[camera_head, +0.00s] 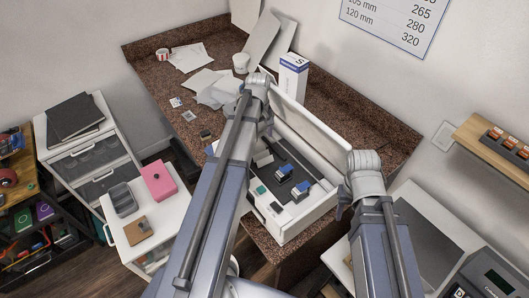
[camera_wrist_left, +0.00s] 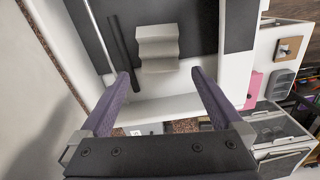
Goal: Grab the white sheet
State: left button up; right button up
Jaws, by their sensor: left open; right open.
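A small pale, wavy sheet-like piece (camera_wrist_left: 158,48) lies on the dark floor of an open white box in the left wrist view. It looks like the pale piece (camera_head: 262,158) in the box in the head view. My left gripper (camera_wrist_left: 160,72) is open and empty, its purple fingers spread at the near end of this piece, one toward each side. I cannot tell how high the fingertips are above it. Other white sheets (camera_head: 189,57) lie flat on the brown counter at the back left. My right gripper (camera_head: 341,208) is beside the box's right end, mostly hidden by its wrist.
The white box (camera_head: 290,232) stands on the brown counter (camera_head: 150,75), its lid (camera_head: 313,139) raised behind. It also holds blue-topped blocks (camera_head: 285,172). A white carton (camera_head: 293,76) and leaning panels (camera_head: 262,37) stand behind. A white cabinet with a pink box (camera_head: 158,181) is left.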

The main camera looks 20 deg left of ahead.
aim_at(260, 152)
pick_arm(q)
jog(key=shift+s+f+b, duration=0.1)
jog(key=shift+f+b, duration=0.4)
jog(key=shift+f, duration=0.05)
jog(key=shift+f+b, duration=0.75)
jog(key=shift+f, duration=0.05)
jog(key=f+b, duration=0.5)
jog(key=shift+d+f, duration=0.15)
jog(key=shift+d, duration=0.1)
jog(key=shift+c, duration=0.4)
jog(key=c, duration=1)
